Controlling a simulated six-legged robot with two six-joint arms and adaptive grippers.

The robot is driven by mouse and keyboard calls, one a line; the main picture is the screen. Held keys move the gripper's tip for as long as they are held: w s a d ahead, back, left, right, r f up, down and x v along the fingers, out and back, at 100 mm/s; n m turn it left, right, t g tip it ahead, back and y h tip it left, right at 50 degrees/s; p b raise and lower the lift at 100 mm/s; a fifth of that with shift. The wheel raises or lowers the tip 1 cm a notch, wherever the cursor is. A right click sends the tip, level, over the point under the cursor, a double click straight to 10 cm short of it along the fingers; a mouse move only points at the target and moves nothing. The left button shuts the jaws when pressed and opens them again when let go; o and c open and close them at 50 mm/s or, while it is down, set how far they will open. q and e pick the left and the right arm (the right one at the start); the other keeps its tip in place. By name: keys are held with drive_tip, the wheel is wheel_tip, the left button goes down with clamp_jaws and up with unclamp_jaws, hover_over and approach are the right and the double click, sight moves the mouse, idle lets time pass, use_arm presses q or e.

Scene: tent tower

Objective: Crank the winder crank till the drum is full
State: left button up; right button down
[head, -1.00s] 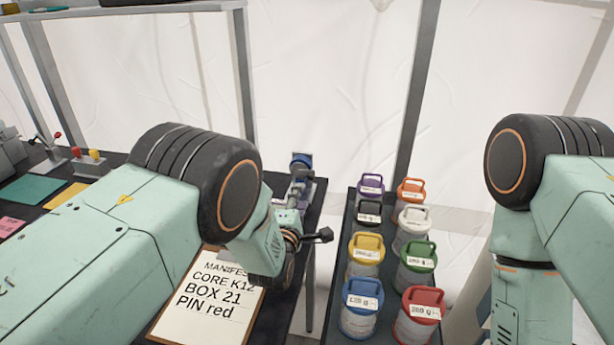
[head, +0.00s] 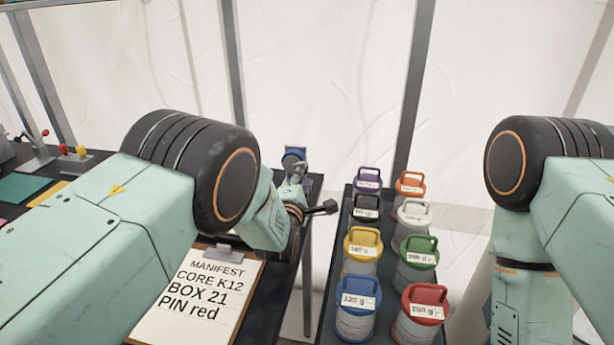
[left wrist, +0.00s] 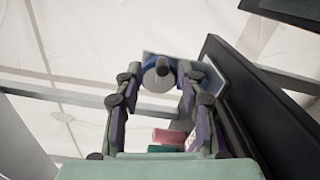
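How full the drum is cannot be seen. My right arm shows, but its gripper is out of view.
A clipboard manifest (head: 205,290) lies on the bench under my left arm. Several lidded canisters (head: 362,245) stand on a narrow dark table to the right. Small levers (head: 75,152) and a teal mat (head: 22,187) are at the left. A tent pole (head: 415,90) rises behind.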

use_arm(q)
drive_tip(key=w+b, duration=0.1)
drive_tip(key=w+f+b, duration=0.1)
drive_tip(key=w, duration=0.1)
drive_tip(key=shift+w+a+f, duration=0.15)
drive_tip(key=shift+w+a, duration=0.05)
drive_tip(key=shift+w, duration=0.1)
drive_tip(key=shift+w+b, duration=0.1)
drive_tip(key=shift+b, duration=0.3)
drive_tip(key=shift+r, duration=0.4)
drive_tip(key=shift+d+r+b, duration=0.15)
drive_tip(key=shift+d+b, duration=0.15)
drive_tip(key=shift+b, duration=0.1)
drive_tip(key=shift+w+d, duration=0.2)
drive_tip(key=shift+w, duration=0.25)
drive_tip(key=shift+w+a+f, duration=0.25)
drive_tip(key=shift+a+f, duration=0.05)
drive_tip(key=shift+s+r, duration=0.1)
drive_tip(key=shift+s+d+r, duration=0.15)
drive_tip(key=shift+s+r, duration=0.1)
drive_tip(key=shift+s, duration=0.05)
drive_tip(key=shift+c, duration=1.2)
drive_tip(key=shift+w+f, duration=0.15)
drive_tip(key=c, duration=0.3)
drive_tip(key=shift+w+f, duration=0.1)
clamp_jaws()
